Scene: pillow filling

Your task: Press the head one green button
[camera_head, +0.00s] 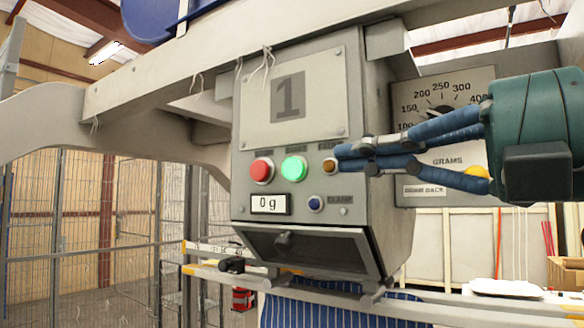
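The head one panel (241,190) is a grey box with a large "1" plate at its top. The green button (294,168) is bright, as if lit, in the middle of a row, with a red button (262,170) on its left and a small orange button (329,166) on its right. My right gripper (345,156) comes in from the right with its blue fingers together and seemingly empty. Its tips are just right of the orange button in the picture, apart from the green one; I cannot tell their depth gap to the panel. My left gripper is not in view.
A "0 g" display (269,204) and a blue clamp button (315,203) sit below the row. A grams dial (437,90) stands behind my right gripper. Blue striped fabric (335,309) hangs under the head. The space before the green button looks clear.

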